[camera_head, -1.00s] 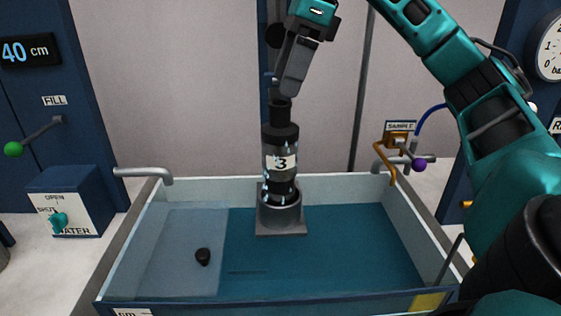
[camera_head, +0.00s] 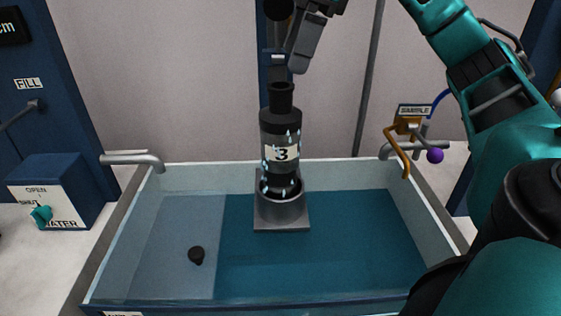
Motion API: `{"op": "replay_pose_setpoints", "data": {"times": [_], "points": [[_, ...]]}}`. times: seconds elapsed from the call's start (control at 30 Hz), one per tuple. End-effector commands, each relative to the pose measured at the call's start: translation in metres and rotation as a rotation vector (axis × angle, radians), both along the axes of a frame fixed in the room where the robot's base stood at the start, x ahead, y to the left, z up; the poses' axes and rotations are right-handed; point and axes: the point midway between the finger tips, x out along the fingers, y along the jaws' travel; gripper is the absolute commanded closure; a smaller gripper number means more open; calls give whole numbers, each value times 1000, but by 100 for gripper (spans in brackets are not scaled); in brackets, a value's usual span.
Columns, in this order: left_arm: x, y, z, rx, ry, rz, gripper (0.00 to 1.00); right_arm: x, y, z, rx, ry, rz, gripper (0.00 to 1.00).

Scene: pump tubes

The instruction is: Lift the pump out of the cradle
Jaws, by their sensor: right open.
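The pump (camera_head: 280,140) is a dark cylinder with a narrow neck and a label reading 3. It stands upright with its lower end in the grey cradle (camera_head: 281,212), and light drops show on its body. The cradle sits in the tank (camera_head: 150,235) of blue water. My right gripper (camera_head: 291,66) is open and empty just above the pump's neck, its upper part cut off by the picture's top edge. It looks apart from the neck. My left gripper is not in view.
A grey spout (camera_head: 133,160) and a blue water box (camera_head: 60,195) are at left. My right arm covers the right side.

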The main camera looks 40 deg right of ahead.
Motion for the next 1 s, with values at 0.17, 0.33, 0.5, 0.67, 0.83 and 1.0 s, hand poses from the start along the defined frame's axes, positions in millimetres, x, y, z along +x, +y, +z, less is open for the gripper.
{"op": "replay_pose_setpoints", "data": {"times": [0.17,0.33,0.5,0.67,0.83,1.0], "points": [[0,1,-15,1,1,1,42,5,7,-28,0,4,4,0],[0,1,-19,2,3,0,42,9,11,-45,0,1,3,0],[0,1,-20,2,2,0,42,11,14,-56,-1,3,3,0],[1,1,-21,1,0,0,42,17,22,-79,-1,5,2,0],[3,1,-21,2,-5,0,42,20,26,-95,-1,1,2,0],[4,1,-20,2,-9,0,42,20,26,-96,0,0,2,0]]}}
